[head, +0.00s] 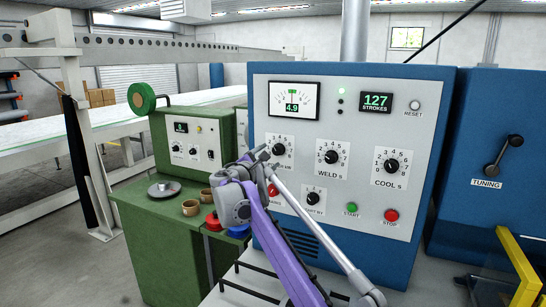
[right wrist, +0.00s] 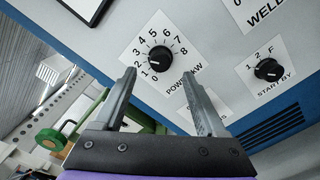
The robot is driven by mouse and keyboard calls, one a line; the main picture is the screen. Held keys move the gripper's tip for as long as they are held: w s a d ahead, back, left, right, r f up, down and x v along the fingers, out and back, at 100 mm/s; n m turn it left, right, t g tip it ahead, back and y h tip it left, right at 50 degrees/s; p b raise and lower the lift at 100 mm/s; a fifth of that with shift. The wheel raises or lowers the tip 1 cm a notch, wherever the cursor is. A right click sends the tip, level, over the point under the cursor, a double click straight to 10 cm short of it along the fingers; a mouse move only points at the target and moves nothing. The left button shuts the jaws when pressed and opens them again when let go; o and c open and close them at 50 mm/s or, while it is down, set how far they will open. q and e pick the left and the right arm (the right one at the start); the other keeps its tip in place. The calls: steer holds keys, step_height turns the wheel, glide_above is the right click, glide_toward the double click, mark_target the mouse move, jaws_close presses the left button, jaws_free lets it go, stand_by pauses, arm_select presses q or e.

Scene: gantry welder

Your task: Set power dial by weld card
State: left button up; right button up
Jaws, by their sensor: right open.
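The power dial, a black knob with a 0 to 8 scale, shows in the right wrist view (right wrist: 160,59) and on the welder panel in the head view (head: 279,149), partly behind my gripper. Its exact setting is hard to read. My right gripper (head: 262,154) is close in front of it. In the right wrist view its two fingers (right wrist: 158,76) are open and empty, with their tips just below the knob and apart from it. I cannot make out a weld card. My left gripper is not in view.
The blue welder's panel (head: 345,100) also holds a weld dial (head: 331,157), a cool dial (head: 392,165), a start-by dial (head: 313,198), a green start button (head: 351,210) and a red stop button (head: 391,215). A green cabinet (head: 160,235) with small bowls stands left.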

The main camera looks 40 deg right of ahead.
steer(key=v, duration=0.5)
steer(key=shift+s+a+b, duration=0.2)
steer(key=shift+a+b, duration=0.1)
